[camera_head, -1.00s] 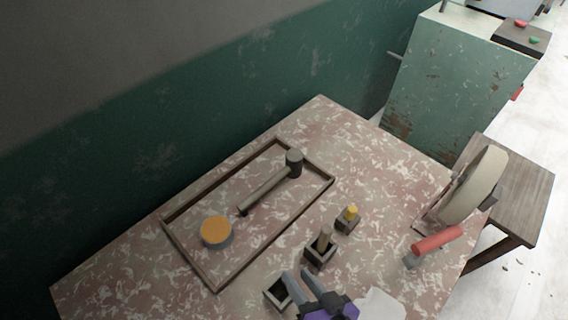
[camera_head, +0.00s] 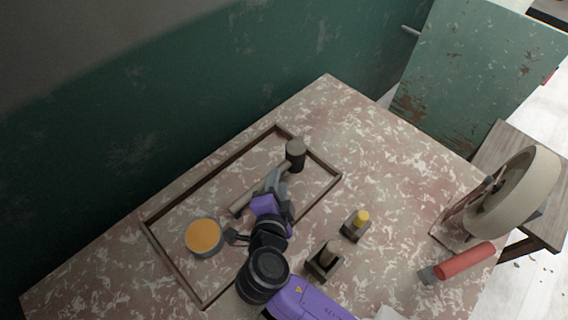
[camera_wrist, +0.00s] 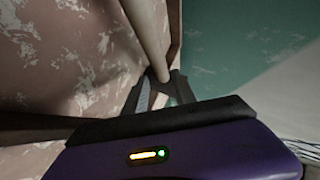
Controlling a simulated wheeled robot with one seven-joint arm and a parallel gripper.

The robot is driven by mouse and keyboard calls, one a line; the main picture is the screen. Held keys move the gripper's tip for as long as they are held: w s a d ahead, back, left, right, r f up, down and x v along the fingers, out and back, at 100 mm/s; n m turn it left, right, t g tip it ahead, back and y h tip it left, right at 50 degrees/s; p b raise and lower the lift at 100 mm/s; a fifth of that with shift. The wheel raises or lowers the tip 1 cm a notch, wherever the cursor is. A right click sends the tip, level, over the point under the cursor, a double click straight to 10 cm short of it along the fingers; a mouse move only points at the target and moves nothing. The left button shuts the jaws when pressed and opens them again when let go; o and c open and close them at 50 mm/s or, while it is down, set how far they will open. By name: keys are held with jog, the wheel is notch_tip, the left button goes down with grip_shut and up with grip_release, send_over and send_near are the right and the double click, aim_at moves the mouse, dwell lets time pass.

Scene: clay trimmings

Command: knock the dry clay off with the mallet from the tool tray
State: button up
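The mallet (camera_head: 295,152) lies in the framed tool tray (camera_head: 175,257), its dark head toward the back right corner. My gripper (camera_head: 273,181) is over the mallet's handle, just short of the head. In the wrist view, the pale handle (camera_wrist: 149,38) runs down to the gap between my fingertips (camera_wrist: 160,84). The fingers are apart, with the handle between or just beyond them; contact is not clear. I cannot make out dry clay for certain in these views.
A round orange-topped item (camera_head: 203,237) sits in the tray's left part. Small holders with a yellow-topped piece (camera_head: 361,219) and a wooden peg (camera_head: 329,250) stand right of the tray. A pale upright wheel (camera_head: 541,180) and a red-handled tool (camera_head: 466,261) are at the right edge.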

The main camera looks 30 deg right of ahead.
aim_at(294, 162)
jog(key=p+x, duration=0.1)
jog(key=x, duration=0.3)
jog(key=shift+w, duration=0.3)
jog(key=shift+w+d+f, duration=0.3)
jog(key=shift+w, duration=0.1)
grip_shut()
jog(key=shift+r, duration=0.1)
dwell(0.7)
